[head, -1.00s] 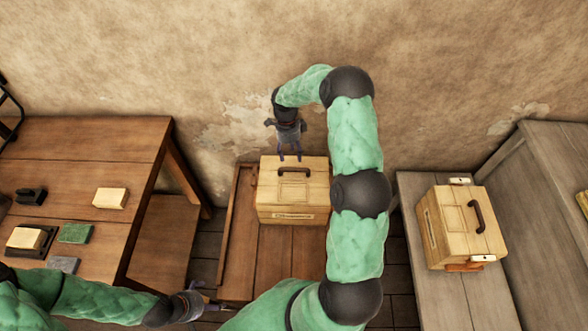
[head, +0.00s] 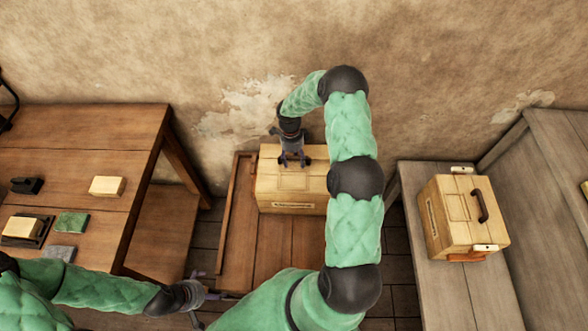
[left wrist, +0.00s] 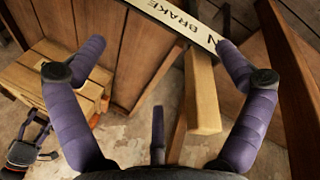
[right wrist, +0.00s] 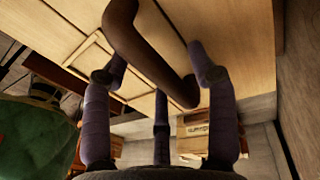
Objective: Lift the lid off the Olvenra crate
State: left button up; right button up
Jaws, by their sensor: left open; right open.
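A pale wooden crate (head: 290,200) with a lid stands on a low wooden table in the head view. A second pale crate (head: 455,225) with a dark handle (head: 480,205) stands on the right bench. Their labels are too small to read, so I cannot tell which is Olvenra. My right gripper (head: 292,162) is open over the middle crate's lid and hides its handle. In the right wrist view that brown handle (right wrist: 150,50) runs between the spread fingers; contact is unclear. My left gripper (head: 212,295) is open and empty, low beside the low table.
A wooden workbench at left (head: 80,135) holds several small blocks and pads. The grey bench (head: 440,290) stands at right. A raised wooden edge (head: 236,220) borders the low table.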

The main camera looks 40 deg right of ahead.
jog(key=shift+f, duration=0.15)
jog(key=shift+c, duration=0.3)
grip_shut()
